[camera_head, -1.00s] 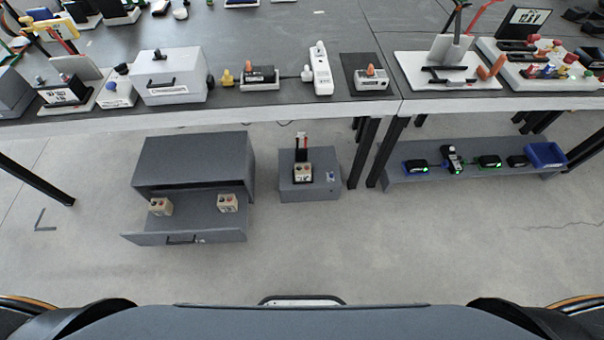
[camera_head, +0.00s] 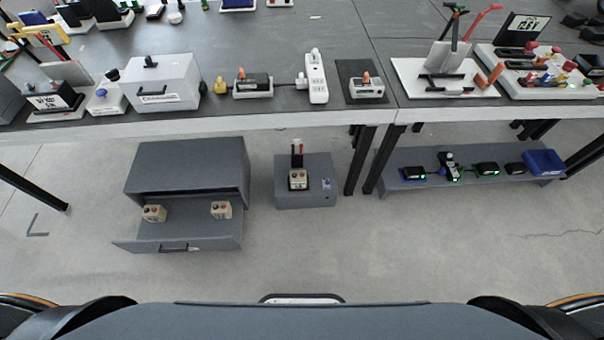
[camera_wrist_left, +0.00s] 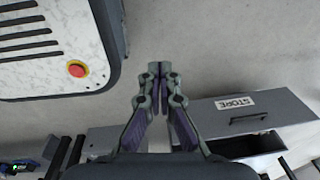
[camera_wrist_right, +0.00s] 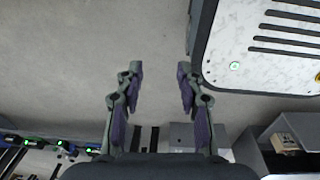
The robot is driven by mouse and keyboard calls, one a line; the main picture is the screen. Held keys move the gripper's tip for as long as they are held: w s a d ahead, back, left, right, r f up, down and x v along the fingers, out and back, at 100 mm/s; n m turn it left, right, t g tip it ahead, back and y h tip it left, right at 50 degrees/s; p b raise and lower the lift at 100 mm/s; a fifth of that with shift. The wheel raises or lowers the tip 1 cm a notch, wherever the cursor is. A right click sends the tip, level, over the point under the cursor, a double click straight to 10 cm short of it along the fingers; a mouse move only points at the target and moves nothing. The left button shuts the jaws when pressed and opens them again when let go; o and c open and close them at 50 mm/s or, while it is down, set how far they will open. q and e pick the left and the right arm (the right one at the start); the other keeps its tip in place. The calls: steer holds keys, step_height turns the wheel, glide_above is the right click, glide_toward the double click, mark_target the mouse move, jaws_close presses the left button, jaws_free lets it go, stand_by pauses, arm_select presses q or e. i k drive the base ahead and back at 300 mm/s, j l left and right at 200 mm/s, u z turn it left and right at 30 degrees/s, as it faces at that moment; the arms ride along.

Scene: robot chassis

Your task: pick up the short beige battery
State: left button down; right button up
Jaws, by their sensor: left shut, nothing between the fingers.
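Two beige batteries with dark and red terminals stand apart in the open grey drawer (camera_head: 140,240) in the head view: a left one (camera_head: 154,214) and a right one (camera_head: 221,210). A third beige block (camera_head: 298,181) sits in a holder on a low grey box. I cannot tell which is the short one. A beige battery (camera_wrist_right: 286,142) also shows at the lower right of the right wrist view. My left gripper (camera_wrist_left: 160,70) is shut and empty over the floor. My right gripper (camera_wrist_right: 157,73) is open and empty, away from the batteries. Neither gripper shows in the head view.
The drawer cabinet (camera_head: 185,165) and low grey box (camera_head: 318,195) stand on the floor before a long dark table (camera_head: 330,35) crowded with devices. A low shelf (camera_head: 400,182) with chargers and a blue bin (camera_head: 544,162) is at right. The floor in front is clear.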

mark_target(298, 179)
steer(key=i+l+u, duration=0.3)
steer(key=i+l, duration=0.7)
steer(key=l+u, duration=0.1)
steer(key=u, duration=0.85)
